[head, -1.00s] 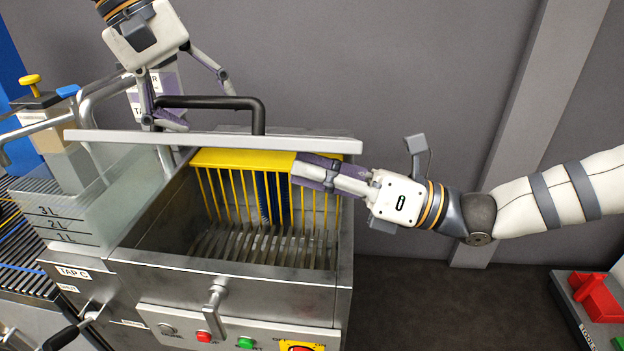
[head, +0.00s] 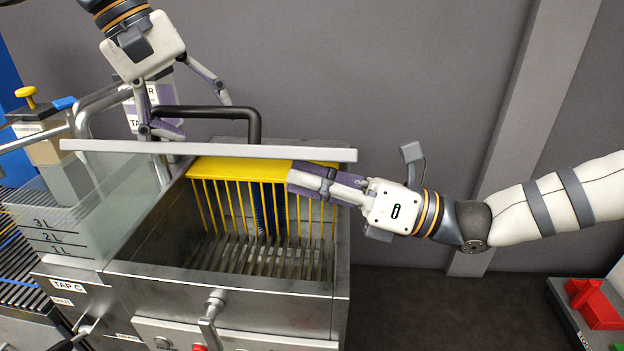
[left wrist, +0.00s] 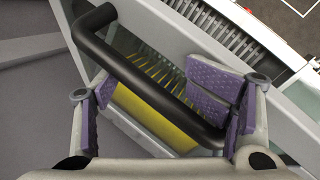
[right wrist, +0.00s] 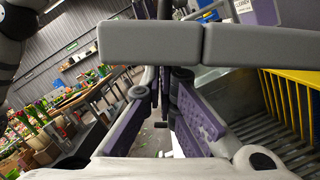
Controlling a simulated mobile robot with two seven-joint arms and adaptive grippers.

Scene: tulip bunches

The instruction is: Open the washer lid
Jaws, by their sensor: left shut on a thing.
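The washer (head: 228,283) is a steel tub with its slatted inside and a yellow comb-like guard (head: 240,165) in view. Its lid, a clear panel with a pale metal edge (head: 120,148), stands raised above the tub. A black bar handle (head: 210,111) is on the lid. My left gripper (head: 190,115) is shut on this handle, which crosses between its fingers in the left wrist view (left wrist: 150,85). My right gripper (head: 292,182) is at the right end of the guard, just under the lid's edge. In the right wrist view its fingers are apart with nothing between them (right wrist: 160,105).
A clear measuring tank (head: 60,225) stands left of the washer, with a yellow-knobbed tap (head: 27,98) behind it. A lever (head: 211,310) sticks out from the washer's front. A tray with a red block (head: 595,303) is at the right. The floor between is clear.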

